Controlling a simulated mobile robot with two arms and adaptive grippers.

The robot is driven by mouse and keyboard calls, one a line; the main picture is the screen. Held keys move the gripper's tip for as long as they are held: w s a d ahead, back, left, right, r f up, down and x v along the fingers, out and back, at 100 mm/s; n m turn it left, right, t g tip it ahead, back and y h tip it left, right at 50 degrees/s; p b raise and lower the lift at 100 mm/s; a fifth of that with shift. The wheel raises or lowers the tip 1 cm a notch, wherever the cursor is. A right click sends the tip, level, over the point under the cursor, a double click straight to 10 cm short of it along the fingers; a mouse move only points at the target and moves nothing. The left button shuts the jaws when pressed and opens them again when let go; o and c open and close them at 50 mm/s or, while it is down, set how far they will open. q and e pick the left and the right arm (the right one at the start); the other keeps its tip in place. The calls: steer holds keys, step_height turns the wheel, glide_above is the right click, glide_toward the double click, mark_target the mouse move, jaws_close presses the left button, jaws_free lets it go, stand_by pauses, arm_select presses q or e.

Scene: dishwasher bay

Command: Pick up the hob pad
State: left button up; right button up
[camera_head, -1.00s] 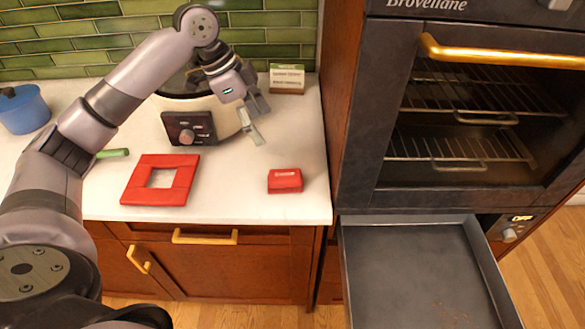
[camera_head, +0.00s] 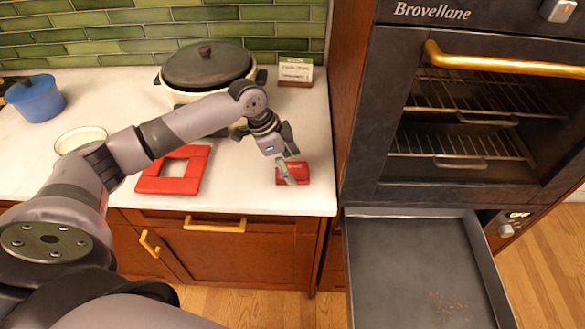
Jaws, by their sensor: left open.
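A small red block (camera_head: 298,178) with a pale mark on top lies on the white counter near its right front corner. It looks like the hob pad, though I cannot tell for sure. My left gripper (camera_head: 291,162) is open and points down at it. One pale finger overlaps the block's left part in the head view and hides some of it. I cannot tell whether the finger touches it. My right gripper is not in view.
A red square frame (camera_head: 152,184) lies left of the block on the counter (camera_head: 245,185). A lidded pot (camera_head: 205,68), a small sign (camera_head: 296,72), a blue pot (camera_head: 36,98) and a white bowl (camera_head: 68,141) stand behind. An open drawer (camera_head: 415,270) juts out at right.

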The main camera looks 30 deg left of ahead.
arm_select(q)
steer(key=shift+x, duration=0.85)
steer(key=shift+r, duration=0.1)
steer(key=c, duration=1.3)
